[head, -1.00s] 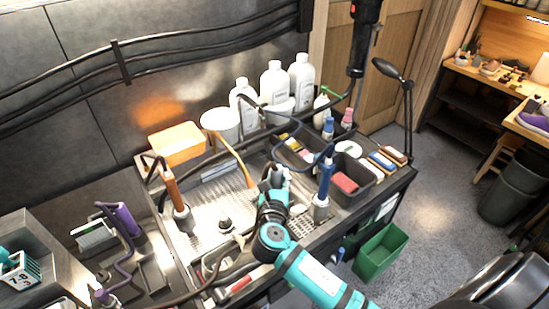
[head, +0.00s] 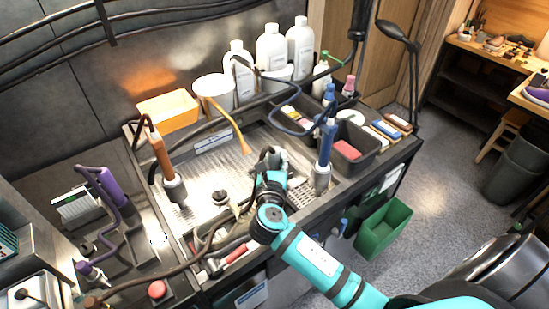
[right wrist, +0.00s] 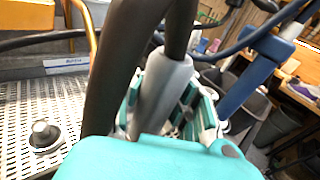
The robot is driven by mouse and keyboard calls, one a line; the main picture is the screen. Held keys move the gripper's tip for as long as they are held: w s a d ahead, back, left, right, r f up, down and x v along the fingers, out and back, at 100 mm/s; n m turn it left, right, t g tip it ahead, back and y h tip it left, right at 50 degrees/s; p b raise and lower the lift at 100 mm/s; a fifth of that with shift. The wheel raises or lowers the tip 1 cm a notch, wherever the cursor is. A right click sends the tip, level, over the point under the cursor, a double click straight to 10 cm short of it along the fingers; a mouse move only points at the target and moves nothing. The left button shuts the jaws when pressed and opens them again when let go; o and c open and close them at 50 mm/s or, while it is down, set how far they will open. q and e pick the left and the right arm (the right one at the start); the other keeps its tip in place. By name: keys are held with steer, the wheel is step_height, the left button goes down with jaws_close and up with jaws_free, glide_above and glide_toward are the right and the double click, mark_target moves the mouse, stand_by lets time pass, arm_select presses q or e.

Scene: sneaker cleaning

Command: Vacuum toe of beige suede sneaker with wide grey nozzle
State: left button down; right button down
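My right gripper (head: 271,160) is over the middle of the metal basin (head: 205,160), between the orange and blue tools. In the right wrist view its fingers (right wrist: 165,105) lie on both sides of a grey tapered piece with a dark hose, which looks like the grey nozzle (right wrist: 163,88). It appears gripped; the nozzle's mouth is hidden. A beige shape, probably the suede sneaker (head: 233,232), lies at the basin's front, partly hidden by my right arm. Its toe cannot be made out. My left gripper is out of view.
An orange-handled tool (head: 161,151) and a blue-handled tool (head: 327,143) stand upright in grey holders. White bottles (head: 271,50) and an orange tub (head: 168,112) line the back. A green bin (head: 383,229) stands on the floor. A dark knob (head: 220,196) sits in the basin.

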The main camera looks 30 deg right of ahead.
steer(key=shift+f+b, duration=0.5)
steer(key=shift+f, duration=0.2)
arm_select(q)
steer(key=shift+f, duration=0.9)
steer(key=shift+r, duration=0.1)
arm_select(e)
steer(key=shift+w, duration=0.2)
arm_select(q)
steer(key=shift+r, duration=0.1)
arm_select(e)
steer(key=shift+w+a, duration=0.15)
steer(key=shift+w, duration=0.35)
steer(key=shift+w, duration=0.15)
